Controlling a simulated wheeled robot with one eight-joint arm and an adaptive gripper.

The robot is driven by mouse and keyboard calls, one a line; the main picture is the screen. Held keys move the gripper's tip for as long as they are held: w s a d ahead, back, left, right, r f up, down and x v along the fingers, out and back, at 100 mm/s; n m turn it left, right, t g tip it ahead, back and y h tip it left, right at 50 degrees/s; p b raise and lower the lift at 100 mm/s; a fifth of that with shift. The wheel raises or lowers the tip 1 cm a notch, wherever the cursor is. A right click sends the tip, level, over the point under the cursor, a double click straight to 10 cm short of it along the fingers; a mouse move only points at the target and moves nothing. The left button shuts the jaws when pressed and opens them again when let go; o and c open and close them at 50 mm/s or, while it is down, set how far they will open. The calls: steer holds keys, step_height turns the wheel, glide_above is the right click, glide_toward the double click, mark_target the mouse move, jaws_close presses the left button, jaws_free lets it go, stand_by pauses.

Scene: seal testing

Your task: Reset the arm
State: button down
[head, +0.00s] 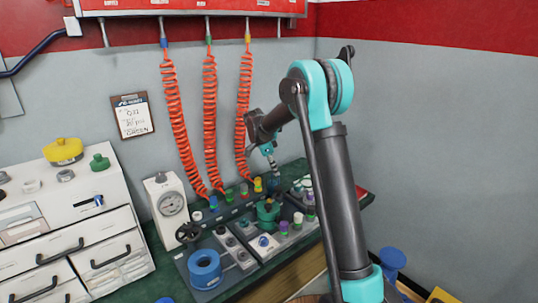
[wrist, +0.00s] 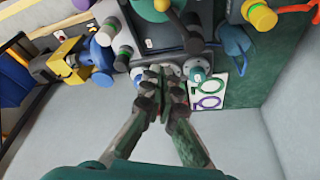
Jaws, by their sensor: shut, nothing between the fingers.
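My arm stands at the right of the head view, bent over toward the bench. My gripper (head: 273,175) points down above the test equipment on the bench. In the wrist view my gripper (wrist: 164,85) has its fingertips together with nothing between them. Its fingers appear just in front of the panel with several round knobs. I cannot tell whether the fingertips touch anything.
The green-topped bench (head: 155,268) carries a blue cylinder (head: 205,269), a pressure gauge (head: 172,204) and several coloured fittings. Orange coiled hoses (head: 175,115) hang close to the left of the gripper. A white drawer cabinet (head: 65,215) stands left. The right wall area is clear.

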steer(key=s+d+r+n+y, duration=0.1)
steer(key=s+d+r+n, duration=0.1)
steer(key=s+d+n, duration=0.5)
steer(key=s+d+f+n+t+y, duration=0.1)
steer(key=s+f+n, duration=0.1)
steer(key=s, duration=0.8)
steer(key=s+d+f+n+t+y, duration=0.1)
steer(key=s+n, duration=0.3)
steer(key=s, duration=0.6)
steer(key=s+d+f+n+t+y, duration=0.1)
steer(key=s+d+f+n, duration=0.2)
steer(key=s, duration=0.8)
steer(key=shift+f+t, duration=0.25)
steer(key=shift+t, duration=0.05)
